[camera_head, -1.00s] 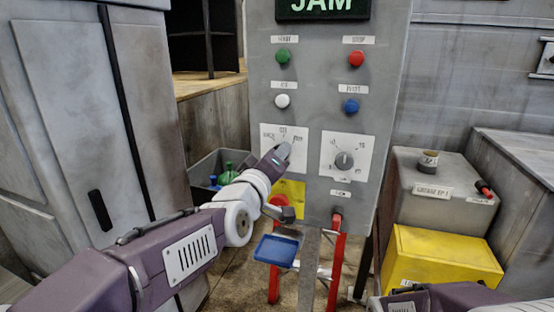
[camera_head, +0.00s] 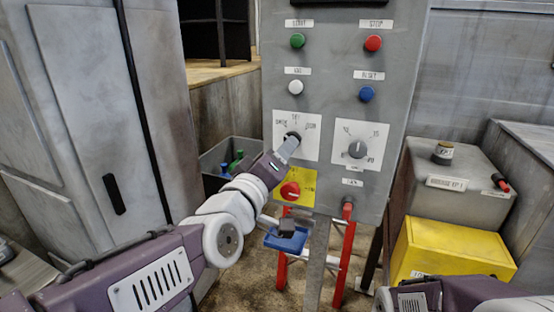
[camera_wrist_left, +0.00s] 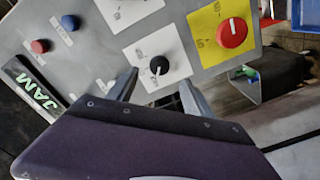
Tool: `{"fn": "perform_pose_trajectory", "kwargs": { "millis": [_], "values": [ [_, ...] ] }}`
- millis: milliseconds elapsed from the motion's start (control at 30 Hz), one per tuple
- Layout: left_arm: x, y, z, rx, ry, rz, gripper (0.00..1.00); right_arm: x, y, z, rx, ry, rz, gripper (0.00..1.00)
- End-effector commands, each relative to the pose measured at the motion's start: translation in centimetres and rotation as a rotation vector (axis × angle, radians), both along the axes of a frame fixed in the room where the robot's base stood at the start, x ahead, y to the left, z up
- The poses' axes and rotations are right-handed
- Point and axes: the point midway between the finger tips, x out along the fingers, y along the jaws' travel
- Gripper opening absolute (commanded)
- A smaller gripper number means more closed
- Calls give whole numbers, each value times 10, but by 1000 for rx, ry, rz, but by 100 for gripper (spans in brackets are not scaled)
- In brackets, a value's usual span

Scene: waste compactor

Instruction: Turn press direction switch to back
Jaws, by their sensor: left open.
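The press direction switch is a small black knob (camera_head: 292,137) on a white plate at the panel's left, with labels left, above and right of it. My left gripper (camera_head: 285,150) is right in front of it, its tip overlapping the knob's lower part. In the left wrist view the knob (camera_wrist_left: 159,64) shows between and just beyond the two spread fingers of my open left gripper (camera_wrist_left: 158,92). I cannot tell whether a finger touches it, or clearly where its pointer stands. My right arm shows at the lower right; its gripper is out of view.
A red knob on a yellow plate (camera_head: 290,190) sits just below the switch. A timer-like dial (camera_head: 357,149) is to its right, with several push buttons above. A blue tray (camera_head: 286,238) hangs below. A yellow box (camera_head: 450,250) stands right.

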Motion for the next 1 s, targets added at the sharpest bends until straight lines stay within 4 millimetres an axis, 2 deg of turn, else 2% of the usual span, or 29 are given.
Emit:
{"fn": "perform_pose_trajectory", "kwargs": {
  "millis": [33, 100, 300, 733, 800, 867, 900, 967, 1000],
  "values": [
    [-2, 2, 12, 5, 6, 6, 60, 0, 0, 27, 0, 1, 0, 67],
    [-5, 4, 11, 7, 7, 13, 60, 0, 0, 45, 0, -1, 0, 67],
    [-16, 6, 6, 5, 3, 7, 60, 0, 0, 72, 0, -1, 0, 67],
    [-20, 7, 0, 1, 0, 1, 60, 0, 0, 75, 0, 0, 0, 67],
    [-15, 18, -3, 4, 6, 30, 60, 0, 0, 74, 0, 0, 0, 67],
    [-3, 40, -17, 16, 36, 88, 60, 0, 0, 74, 0, 0, 0, 67],
    [6, 60, -35, 35, 75, 136, 60, 0, 0, 74, 0, 0, 0, 67],
    [13, 87, -79, 94, 191, 189, 60, 0, 0, 74, 0, 0, 0, 67],
    [11, 103, -114, 157, 292, 204, 60, 0, 0, 75, 0, 0, 0, 67]
  ]
}}
